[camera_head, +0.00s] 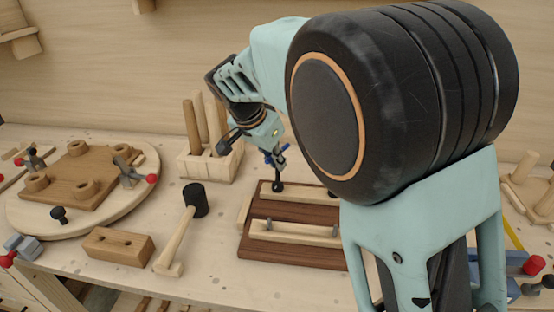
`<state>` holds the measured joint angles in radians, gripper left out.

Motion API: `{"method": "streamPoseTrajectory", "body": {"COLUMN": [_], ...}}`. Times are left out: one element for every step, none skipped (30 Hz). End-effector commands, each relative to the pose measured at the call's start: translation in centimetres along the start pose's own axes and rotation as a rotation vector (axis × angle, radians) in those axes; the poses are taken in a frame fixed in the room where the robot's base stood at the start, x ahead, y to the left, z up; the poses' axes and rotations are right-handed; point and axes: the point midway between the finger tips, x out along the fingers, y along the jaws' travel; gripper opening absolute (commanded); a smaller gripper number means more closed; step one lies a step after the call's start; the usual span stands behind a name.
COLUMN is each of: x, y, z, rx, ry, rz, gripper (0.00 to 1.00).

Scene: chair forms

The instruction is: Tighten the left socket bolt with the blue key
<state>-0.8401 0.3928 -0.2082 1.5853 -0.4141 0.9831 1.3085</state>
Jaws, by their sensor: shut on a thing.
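My gripper (268,151) is in the middle of the view, pointing down, shut on the blue key (284,148). The key is small and mostly covered by the gripper. Below it, a black socket bolt (277,187) stands at the left part of the pale rear rail on a dark brown board (292,256). The key's lower end appears directly above the bolt; I cannot tell whether it is seated in it. The right part of the rear rail is hidden behind my arm.
A mallet (180,228) and a wooden block (118,246) lie left of the board. A round turntable (140,193) with clamps stands further left. A wooden holder (210,164) with upright sticks is behind the mallet. My arm covers the right middle.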

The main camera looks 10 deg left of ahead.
Motion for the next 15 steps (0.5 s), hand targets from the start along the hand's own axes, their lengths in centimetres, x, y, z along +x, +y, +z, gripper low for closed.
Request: {"method": "streamPoseTrajectory", "body": {"x": [0.01, 0.01, 0.02, 0.04, 0.07, 0.13, 0.17, 0.19, 0.18, 0.17, 0.20, 0.18, 0.13, 0.09, 0.06], "y": [0.02, 0.02, 0.02, 0.03, 0.04, 0.04, 0.03, 0.03, 0.05, 0.07, 0.09, 0.08, 0.05, 0.01, -0.01], "z": [0.02, 0.02, 0.02, 0.03, 0.04, 0.07, 0.10, 0.11, 0.09, 0.07, 0.04, 0.06, 0.06, 0.04, 0.02], "rx": [0.000, -0.001, -0.001, -0.004, -0.009, -0.022, -0.036, -0.051, -0.072, -0.089, -0.106, -0.131, -0.146, -0.159, -0.170], "ry": [-0.001, -0.001, -0.001, -0.001, -0.001, -0.002, -0.002, -0.002, -0.002, -0.001, -0.002, -0.002, -0.002, -0.002, -0.002], "rz": [0.000, 0.000, 0.000, -0.002, -0.005, -0.013, -0.020, -0.029, -0.040, -0.049, -0.058, -0.070, -0.078, -0.085, -0.091], "gripper": [0.00, 0.00, 0.00, 0.00, 0.00, 0.00, 0.00, 0.00, 0.00, 0.00, 0.00, 0.00, 0.00, 0.00, 0.00]}}
